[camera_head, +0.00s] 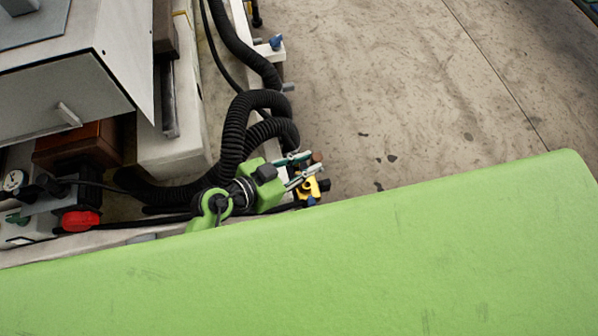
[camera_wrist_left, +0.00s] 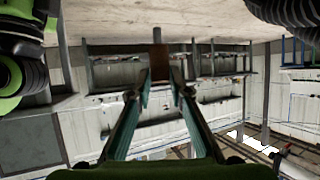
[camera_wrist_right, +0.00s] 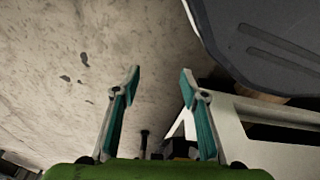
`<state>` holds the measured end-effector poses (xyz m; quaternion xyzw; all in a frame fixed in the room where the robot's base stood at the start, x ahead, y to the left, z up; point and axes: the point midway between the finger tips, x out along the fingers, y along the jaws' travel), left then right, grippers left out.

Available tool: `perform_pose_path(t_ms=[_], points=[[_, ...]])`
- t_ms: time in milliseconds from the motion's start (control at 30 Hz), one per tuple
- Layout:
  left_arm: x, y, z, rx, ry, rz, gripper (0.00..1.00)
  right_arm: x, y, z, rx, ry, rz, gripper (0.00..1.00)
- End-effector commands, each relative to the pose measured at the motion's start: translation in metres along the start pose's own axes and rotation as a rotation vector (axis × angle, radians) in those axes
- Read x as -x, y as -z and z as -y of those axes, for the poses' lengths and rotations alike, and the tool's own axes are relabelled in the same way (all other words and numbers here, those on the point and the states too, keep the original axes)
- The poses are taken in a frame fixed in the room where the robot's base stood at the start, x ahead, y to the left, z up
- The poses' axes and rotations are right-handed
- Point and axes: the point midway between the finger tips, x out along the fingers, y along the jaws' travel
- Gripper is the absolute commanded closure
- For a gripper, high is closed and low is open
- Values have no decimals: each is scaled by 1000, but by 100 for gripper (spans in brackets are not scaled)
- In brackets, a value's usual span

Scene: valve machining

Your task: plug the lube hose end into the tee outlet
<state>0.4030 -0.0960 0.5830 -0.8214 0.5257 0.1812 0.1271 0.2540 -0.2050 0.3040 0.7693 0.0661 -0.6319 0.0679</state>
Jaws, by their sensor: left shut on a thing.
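My left gripper (camera_head: 308,168) is right of centre in the head view, at the edge of the machine bench. It is shut on a small brown piece (camera_head: 317,157), which also shows between the fingertips in the left wrist view (camera_wrist_left: 158,62). I cannot tell for sure that this piece is the hose end. A small yellow fitting (camera_head: 309,189) with dark and blue parts is just below the fingers; whether it touches them is unclear. I cannot make out the tee outlet. My right gripper (camera_wrist_right: 161,73) is open and empty in the right wrist view.
A red knob (camera_head: 80,221) and a round gauge (camera_head: 14,181) are at the lower left. A grey metal box (camera_head: 70,80) stands at the upper left. A blue-tipped fitting (camera_head: 276,42) sits on the bench edge. The concrete floor (camera_head: 420,90) at right is clear.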

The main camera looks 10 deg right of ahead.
Motion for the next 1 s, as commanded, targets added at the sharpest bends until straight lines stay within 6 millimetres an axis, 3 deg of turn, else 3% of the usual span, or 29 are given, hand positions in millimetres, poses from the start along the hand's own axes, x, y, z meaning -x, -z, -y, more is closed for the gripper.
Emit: perform_pose_path(t_ms=[33, 200, 667, 1000], points=[[0, -14, -1, 29, 38, -11, 100, -2, 1, 0, 0, 0, -3, 60], [4, -28, 4, 66, 117, -36, 100, 0, 4, 0, -1, -1, -4, 60], [4, -30, 4, 70, 127, -39, 100, 2, 6, 0, -1, -1, -6, 60], [0, -36, 4, 68, 126, -39, 100, 21, 23, -2, -4, -2, -22, 60]])
